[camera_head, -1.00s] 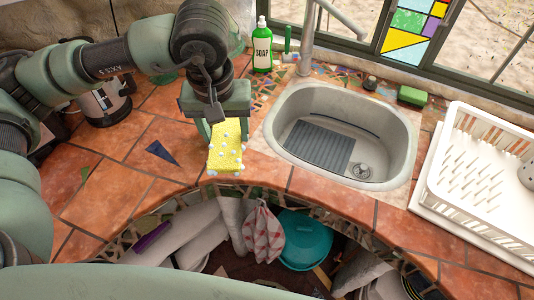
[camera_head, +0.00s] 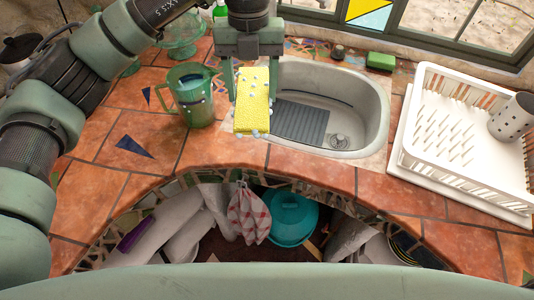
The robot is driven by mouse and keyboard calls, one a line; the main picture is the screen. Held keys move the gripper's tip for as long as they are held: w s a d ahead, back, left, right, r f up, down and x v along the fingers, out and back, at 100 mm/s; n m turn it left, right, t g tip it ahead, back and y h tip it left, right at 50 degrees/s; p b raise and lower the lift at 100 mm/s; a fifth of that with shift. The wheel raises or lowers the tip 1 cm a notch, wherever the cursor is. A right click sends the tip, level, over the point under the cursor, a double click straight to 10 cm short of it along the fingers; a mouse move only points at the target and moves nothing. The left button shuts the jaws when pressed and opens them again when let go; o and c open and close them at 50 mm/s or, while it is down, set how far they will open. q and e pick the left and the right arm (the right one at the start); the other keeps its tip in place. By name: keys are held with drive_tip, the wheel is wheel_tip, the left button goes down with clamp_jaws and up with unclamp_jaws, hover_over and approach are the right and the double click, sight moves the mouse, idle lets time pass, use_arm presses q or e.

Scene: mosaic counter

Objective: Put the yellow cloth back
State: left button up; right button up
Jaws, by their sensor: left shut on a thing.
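The yellow cloth (camera_head: 252,108) is a thick yellow block, like a sponge, dotted with pale suds. My left gripper (camera_head: 249,80) points down and is shut on its upper part, one finger on each side. The cloth hangs over the counter just left of the sink (camera_head: 372,128), in front of the sink's left rim. I cannot tell whether its lower end touches the tiles. My right gripper is not in view.
A green glass pitcher (camera_head: 194,98) stands close left of the cloth. A white dish rack (camera_head: 440,135) stands at the right, with a green sponge (camera_head: 380,61) behind the sink. The front tiles (camera_head: 215,150) are clear. A checkered towel (camera_head: 248,215) hangs below the counter.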

sight(267, 156)
use_arm(q)
drive_tip(key=n, duration=0.1)
drive_tip(key=d+n, duration=0.1)
drive_tip(key=n, duration=0.1)
drive_tip(key=d+n, duration=0.1)
drive_tip(key=shift+s+d+r+n+h, duration=0.2)
drive_tip(key=shift+d+n+h, duration=0.1)
drive_tip(key=shift+h, duration=0.1)
drive_tip(key=shift+d+f+n, duration=0.1)
drive_tip(key=shift+f+n, duration=0.05)
drive_tip(key=shift+n, duration=0.15)
wheel_tip(267, 156, down, 20)
drive_tip(key=p, duration=0.3)
drive_tip(key=shift+p, duration=0.35)
drive_tip(key=o, duration=1.3)
